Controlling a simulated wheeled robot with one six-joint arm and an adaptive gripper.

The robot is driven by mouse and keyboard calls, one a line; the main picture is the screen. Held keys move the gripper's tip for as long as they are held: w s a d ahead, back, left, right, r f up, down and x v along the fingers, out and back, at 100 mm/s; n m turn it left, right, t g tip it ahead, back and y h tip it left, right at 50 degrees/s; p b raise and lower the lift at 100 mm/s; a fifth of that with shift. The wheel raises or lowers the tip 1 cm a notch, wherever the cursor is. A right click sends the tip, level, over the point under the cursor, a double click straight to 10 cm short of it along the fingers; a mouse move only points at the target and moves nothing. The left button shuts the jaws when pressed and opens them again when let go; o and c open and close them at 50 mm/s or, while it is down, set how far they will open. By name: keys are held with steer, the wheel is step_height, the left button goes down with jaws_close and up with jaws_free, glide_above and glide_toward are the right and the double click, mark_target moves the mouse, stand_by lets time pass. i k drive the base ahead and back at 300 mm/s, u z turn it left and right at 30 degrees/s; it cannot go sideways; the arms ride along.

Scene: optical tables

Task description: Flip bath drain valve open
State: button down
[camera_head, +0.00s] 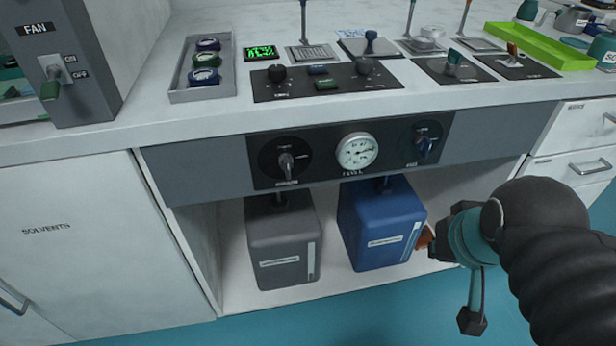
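A dark valve panel (262,150) is set in the grey front under the bench top. A grey-handled valve knob (286,164) sits on its left, its handle pointing down. A blue-handled valve knob (424,146) sits on its right, its handle tilted. Their labels are too small to read, so I cannot tell which is the bath drain. My gripper (450,275) is at the lower right, below and right of the blue knob. Its fingers look spread, one toward the blue canister and one hanging down. I see nothing between them.
A round gauge (357,151) sits between the knobs. A grey canister (282,240) and a blue canister (382,225) stand in the open shelf below. A knob panel (330,82), a grey vial tray (178,95) and a green tray (540,45) are on the bench. The space before the panel is clear.

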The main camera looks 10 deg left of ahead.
mark_target(286, 164)
steer(key=z, duration=0.2)
steer(key=k, duration=0.85)
steer(key=u, duration=0.3)
